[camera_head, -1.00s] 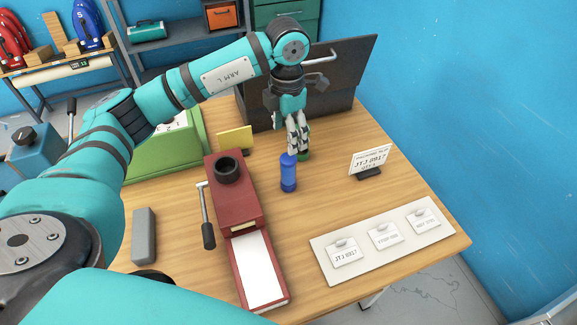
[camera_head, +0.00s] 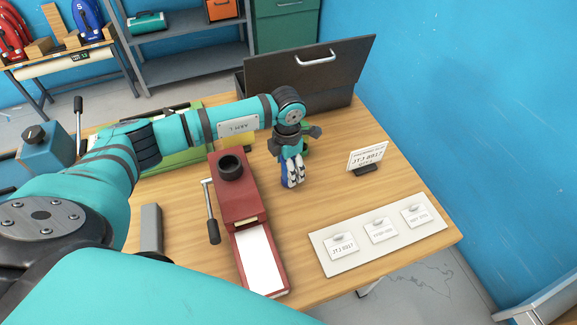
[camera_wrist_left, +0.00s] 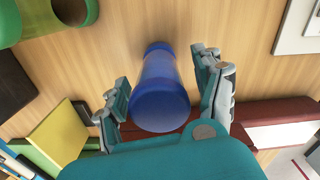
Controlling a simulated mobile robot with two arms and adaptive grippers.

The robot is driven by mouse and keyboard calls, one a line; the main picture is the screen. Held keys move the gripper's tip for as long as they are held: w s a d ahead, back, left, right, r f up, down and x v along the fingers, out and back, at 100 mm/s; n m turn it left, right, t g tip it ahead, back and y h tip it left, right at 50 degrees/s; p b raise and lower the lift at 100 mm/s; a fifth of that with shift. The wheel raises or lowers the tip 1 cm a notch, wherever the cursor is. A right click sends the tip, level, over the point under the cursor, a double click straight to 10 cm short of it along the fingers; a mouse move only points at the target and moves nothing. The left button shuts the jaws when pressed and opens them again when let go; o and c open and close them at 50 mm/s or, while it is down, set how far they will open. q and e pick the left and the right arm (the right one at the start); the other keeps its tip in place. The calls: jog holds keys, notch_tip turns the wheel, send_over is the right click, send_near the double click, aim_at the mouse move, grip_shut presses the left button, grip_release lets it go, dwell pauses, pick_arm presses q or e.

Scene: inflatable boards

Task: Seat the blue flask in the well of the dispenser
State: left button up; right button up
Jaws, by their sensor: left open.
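The blue flask (camera_wrist_left: 158,95) stands on the wooden table between the two fingers of my left gripper (camera_wrist_left: 162,72) in the left wrist view. The fingers are open, with a gap on each side of the flask. In the head view my left gripper (camera_head: 291,182) is low over the table and hides most of the flask; only a blue strip (camera_head: 284,170) shows. The red dispenser (camera_head: 238,207) stands to the left of the gripper, with a dark round well (camera_head: 231,167) on top and a crank on its left side. My right gripper is out of view.
A green round object (camera_wrist_left: 72,12) is close to the flask. A dark open case (camera_head: 310,70) is behind. A sign (camera_head: 367,157) and a white card board (camera_head: 330,240) are to the right. A grey block (camera_head: 151,228) lies left of the dispenser.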

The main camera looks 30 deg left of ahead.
pick_arm(q)
jog(key=c, duration=1.3)
jog(key=shift+c, duration=0.2)
